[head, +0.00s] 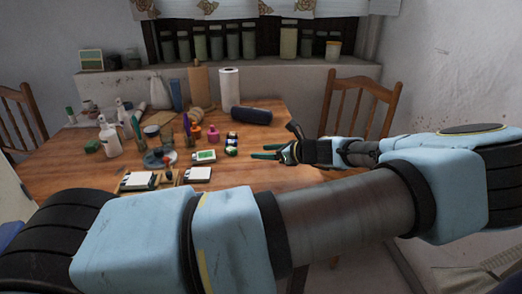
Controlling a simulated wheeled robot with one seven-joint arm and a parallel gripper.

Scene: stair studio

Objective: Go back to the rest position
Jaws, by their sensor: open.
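My gripper (268,152) is over the right part of the wooden table (270,180), with its dark green fingers pointing left. The fingers are apart and nothing is between them. My arm stretches across the front of the view, bends at the right, and comes back in over the table. It hides the near edge of the table. Small items stand just left of the fingertips, including a dark and green one (231,148) and a white and green box (204,156).
Bottles (109,138), a dark blue cylinder (251,115), a paper roll (229,86) and white-topped boxes (138,181) crowd the table's left and back. A wooden chair (361,100) stands behind at right, another (20,115) at left. The table's right part is mostly clear.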

